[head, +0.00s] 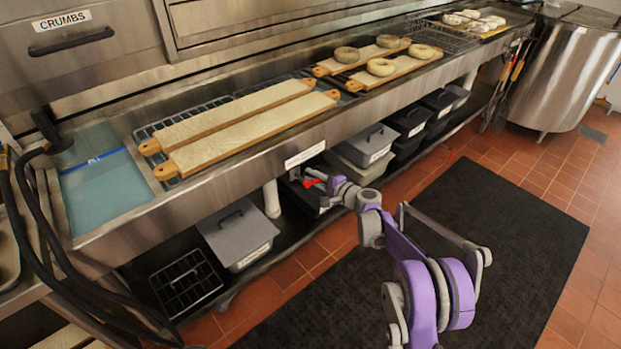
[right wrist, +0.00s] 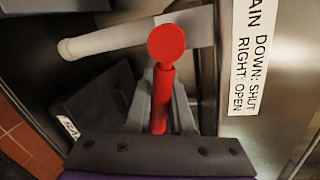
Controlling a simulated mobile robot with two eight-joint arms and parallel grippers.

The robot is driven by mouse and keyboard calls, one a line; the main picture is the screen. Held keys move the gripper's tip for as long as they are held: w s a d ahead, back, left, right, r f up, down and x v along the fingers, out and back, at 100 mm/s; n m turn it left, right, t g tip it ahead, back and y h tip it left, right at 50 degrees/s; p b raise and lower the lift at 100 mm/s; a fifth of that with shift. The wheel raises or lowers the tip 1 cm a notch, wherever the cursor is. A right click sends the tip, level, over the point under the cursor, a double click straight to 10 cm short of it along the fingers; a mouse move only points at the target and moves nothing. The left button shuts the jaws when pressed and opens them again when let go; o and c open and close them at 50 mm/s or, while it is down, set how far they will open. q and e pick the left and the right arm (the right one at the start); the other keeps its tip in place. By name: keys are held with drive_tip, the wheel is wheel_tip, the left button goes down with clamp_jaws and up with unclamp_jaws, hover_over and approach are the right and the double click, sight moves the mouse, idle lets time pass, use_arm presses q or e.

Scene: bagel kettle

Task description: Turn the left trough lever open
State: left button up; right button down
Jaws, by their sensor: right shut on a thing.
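The red lever (head: 312,182) is under the front edge of the long steel trough (head: 232,168) in the head view. In the right wrist view the lever (right wrist: 160,98) shows a round red knob above a thin red stem. My right gripper (head: 322,177) reaches in below the trough front. Its two grey fingers, seen in the right wrist view, are shut around the stem. A white label (right wrist: 252,55) beside it reads "DOWN: SHUT, RIGHT: OPEN", with its first word cut off. My left gripper is not in view.
A white pipe (head: 272,198) drops from the trough left of the lever. Lidded grey bins (head: 238,232) stand on the low shelf around it. Boards with bagels (head: 382,67) and long covered boards (head: 240,113) lie above. A black floor mat (head: 480,225) lies in front.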

drive_tip(key=shift+w+d+r+n+t+h+p, duration=0.1)
drive_tip(key=shift+r+n+t+h+p, duration=0.1)
drive_tip(key=shift+r+n+p, duration=0.4)
drive_tip(key=shift+w+d+r+n+t+h+p, duration=0.1)
drive_tip(key=shift+r+n+h+p, duration=0.15)
drive_tip(key=shift+n, duration=0.65)
drive_tip(key=c, duration=0.8)
unclamp_jaws()
drive_tip(key=shift+s, duration=0.1)
drive_tip(key=v, duration=1)
drive_tip(key=shift+s+d+p, duration=0.25)
drive_tip(key=shift+p, duration=0.15)
